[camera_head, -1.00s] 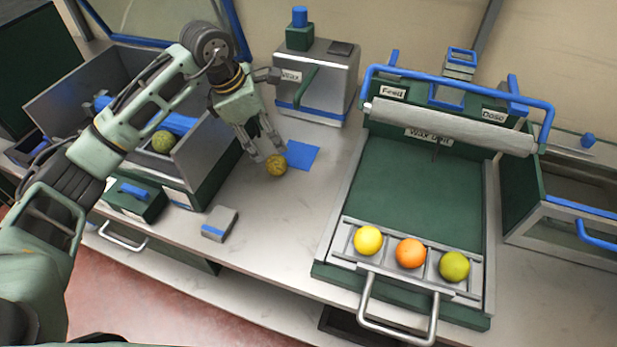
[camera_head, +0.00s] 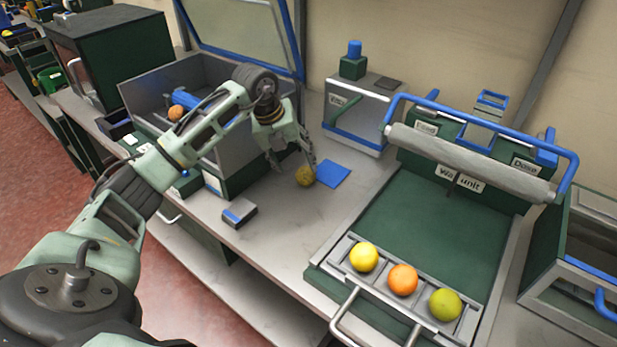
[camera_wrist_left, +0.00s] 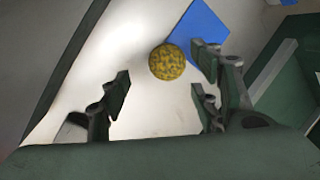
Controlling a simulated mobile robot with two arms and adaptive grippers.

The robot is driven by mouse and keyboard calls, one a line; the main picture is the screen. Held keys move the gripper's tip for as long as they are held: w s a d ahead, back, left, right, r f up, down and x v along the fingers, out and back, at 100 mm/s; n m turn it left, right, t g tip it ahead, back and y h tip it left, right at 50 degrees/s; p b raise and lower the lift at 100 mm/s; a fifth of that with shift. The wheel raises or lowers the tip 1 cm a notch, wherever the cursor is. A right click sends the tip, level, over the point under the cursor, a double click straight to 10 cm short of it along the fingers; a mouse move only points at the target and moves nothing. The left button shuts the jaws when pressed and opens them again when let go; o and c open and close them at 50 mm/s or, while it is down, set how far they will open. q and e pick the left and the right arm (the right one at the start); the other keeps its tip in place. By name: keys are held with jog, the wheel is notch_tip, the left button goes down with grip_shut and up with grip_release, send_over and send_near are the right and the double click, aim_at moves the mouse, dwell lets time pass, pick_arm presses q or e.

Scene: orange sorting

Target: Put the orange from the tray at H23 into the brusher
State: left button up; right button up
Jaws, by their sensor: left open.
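A yellow, dark-speckled fruit (camera_head: 305,176) lies on the worktop beside a blue square (camera_head: 333,174). My left gripper (camera_head: 292,166) is open above it, fingers pointing down. In the left wrist view the fruit (camera_wrist_left: 167,62) shows beyond the open fingertips (camera_wrist_left: 161,80); I cannot tell whether they touch it. An open-lidded metal machine (camera_head: 237,150), possibly the brusher, stands behind my left arm, with an orange fruit (camera_head: 176,112) and blue parts inside. A slotted tray (camera_head: 341,249) holds a yellow fruit (camera_head: 364,257), an orange one (camera_head: 403,279) and a green one (camera_head: 445,304). No H23 label is readable.
The wax unit (camera_head: 440,215) with its roller and blue handle stands right of the worktop. A small grey block (camera_head: 238,213) lies near the front edge. A grey box (camera_head: 358,115) with a green-and-blue top stands behind. Bare worktop (camera_head: 285,225) lies between block and tray.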

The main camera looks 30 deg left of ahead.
aim_at(301, 170)
pick_arm(q)
jog(key=x, duration=0.3)
jog(key=p+x, duration=0.1)
jog(key=x, duration=0.1)
jog(key=shift+w+d, duration=0.1)
jog(key=shift+d, duration=0.2)
jog(key=shift+r, duration=0.1)
jog(key=c, duration=1.3)
